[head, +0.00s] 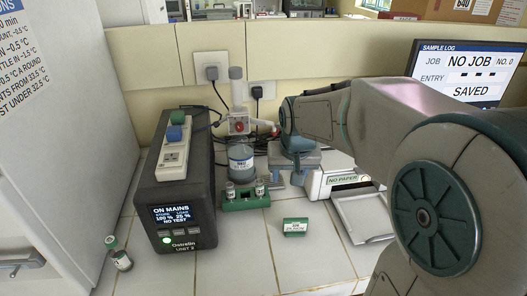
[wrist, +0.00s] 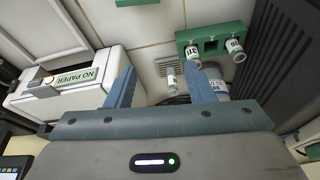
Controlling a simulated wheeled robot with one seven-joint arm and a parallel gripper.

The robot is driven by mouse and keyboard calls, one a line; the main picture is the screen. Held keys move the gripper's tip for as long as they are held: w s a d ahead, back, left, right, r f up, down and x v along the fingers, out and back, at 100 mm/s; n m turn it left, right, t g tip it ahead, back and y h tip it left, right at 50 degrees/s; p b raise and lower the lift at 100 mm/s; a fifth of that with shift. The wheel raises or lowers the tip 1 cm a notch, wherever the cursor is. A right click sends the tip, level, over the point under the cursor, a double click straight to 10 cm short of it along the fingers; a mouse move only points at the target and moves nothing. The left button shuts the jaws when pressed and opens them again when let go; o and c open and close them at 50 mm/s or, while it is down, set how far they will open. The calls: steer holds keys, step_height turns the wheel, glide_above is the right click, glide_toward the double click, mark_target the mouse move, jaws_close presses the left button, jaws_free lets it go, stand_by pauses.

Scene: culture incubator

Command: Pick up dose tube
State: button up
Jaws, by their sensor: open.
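My gripper (head: 285,181) is open, pointing down beside the label printer; its two blue fingers also show in the wrist view (wrist: 158,82). A small white-labelled tube (wrist: 172,80) shows in the gap between the fingers, nearer the right one, with no visible contact. Two more capped tubes, one on the left (wrist: 193,53) and one on the right (wrist: 235,48), sit in a green rack (wrist: 211,35). The rack (head: 246,204) is left of my gripper in the head view. I cannot tell which tube is the dose tube.
A labelled bottle (head: 241,162) stands behind the rack. The black power unit (head: 178,205) is left, with another tube (head: 120,259) beyond it. The printer (head: 335,179) and its tray (head: 365,218) are right. A green block (head: 295,227) lies in front; nearby tiles are clear.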

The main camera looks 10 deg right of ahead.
steer(key=w+f+p, duration=0.1)
steer(key=w+f, duration=0.1)
steer(key=w, duration=1.3)
steer(key=shift+m+t+h, duration=0.3)
steer(key=shift+m+t, duration=0.1)
steer(key=x, duration=0.4)
steer(key=p+x, duration=0.1)
steer(key=x, duration=0.4)
steer(key=a+p+x, duration=0.1)
steer(key=x, duration=0.3)
steer(key=shift+d+f, duration=0.1)
steer(key=shift+f, duration=0.35)
jaws_close()
